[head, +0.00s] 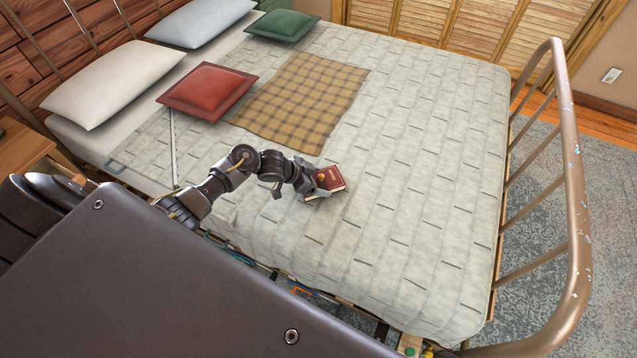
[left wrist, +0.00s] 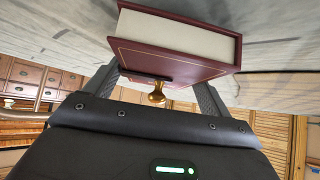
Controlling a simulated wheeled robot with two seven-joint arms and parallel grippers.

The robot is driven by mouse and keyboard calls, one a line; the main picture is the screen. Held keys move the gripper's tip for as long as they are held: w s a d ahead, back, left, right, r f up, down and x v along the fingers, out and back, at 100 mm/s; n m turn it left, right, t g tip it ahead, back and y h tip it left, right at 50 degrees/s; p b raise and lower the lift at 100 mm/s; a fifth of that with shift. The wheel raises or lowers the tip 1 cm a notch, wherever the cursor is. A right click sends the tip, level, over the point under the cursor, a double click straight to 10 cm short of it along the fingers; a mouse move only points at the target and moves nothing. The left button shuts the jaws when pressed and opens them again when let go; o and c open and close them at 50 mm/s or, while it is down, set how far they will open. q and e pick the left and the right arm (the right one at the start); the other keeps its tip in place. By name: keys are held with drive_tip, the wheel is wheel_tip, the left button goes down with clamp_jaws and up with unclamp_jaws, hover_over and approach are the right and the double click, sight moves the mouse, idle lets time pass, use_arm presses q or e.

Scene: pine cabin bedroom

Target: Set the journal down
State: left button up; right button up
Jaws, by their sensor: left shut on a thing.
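The journal (head: 334,179) is a thick maroon book with pale page edges, at the near middle of the bed. My left gripper (head: 322,183) is shut on it, with the arm reaching in from the left over the quilt. In the left wrist view the journal (left wrist: 180,45) sits between the two dark fingers, and a small brass knob (left wrist: 157,94) shows at its cover. The quilt is very close to the journal; I cannot tell whether they touch. The bed's quilt (head: 420,180) is pale with short dark dashes. My right gripper is not in view.
A tan plaid throw (head: 300,100), a red cushion (head: 207,92), a green cushion (head: 283,25) and white pillows (head: 112,84) lie toward the headboard. A metal footboard rail (head: 571,180) stands at the right. The quilt right of the journal is clear.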

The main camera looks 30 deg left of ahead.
use_arm(q)
drive_tip(key=s+d+r+p, duration=0.2)
drive_tip(key=s+d+r, duration=0.2)
drive_tip(key=s+r, duration=0.7)
drive_tip(key=shift+s+d+r, duration=0.15)
drive_tip(key=shift+s+r, duration=0.15)
drive_tip(key=shift+s, duration=0.85)
